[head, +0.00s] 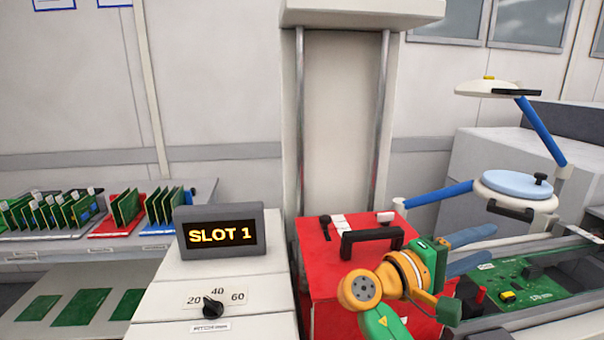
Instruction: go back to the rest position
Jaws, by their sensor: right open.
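My right gripper (488,245) is at the lower right, on an orange and green arm that comes up from the bottom edge. Its two blue-grey fingers point right and stand apart, with nothing seen between them. It is beside the red trolley (318,262), near the left end of the green circuit board (535,285). My arm hides part of the trolley's front and right side. The trolley has a black handle (372,238) on top, which the gripper is not holding. My left gripper is not in view.
A display (221,231) reading SLOT 1 stands on a white cabinet with a black knob (213,306). Racks of green boards (52,212) are at the left. A blue-armed lamp (515,188) stands above the circuit board. A pale column (345,130) rises behind the trolley.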

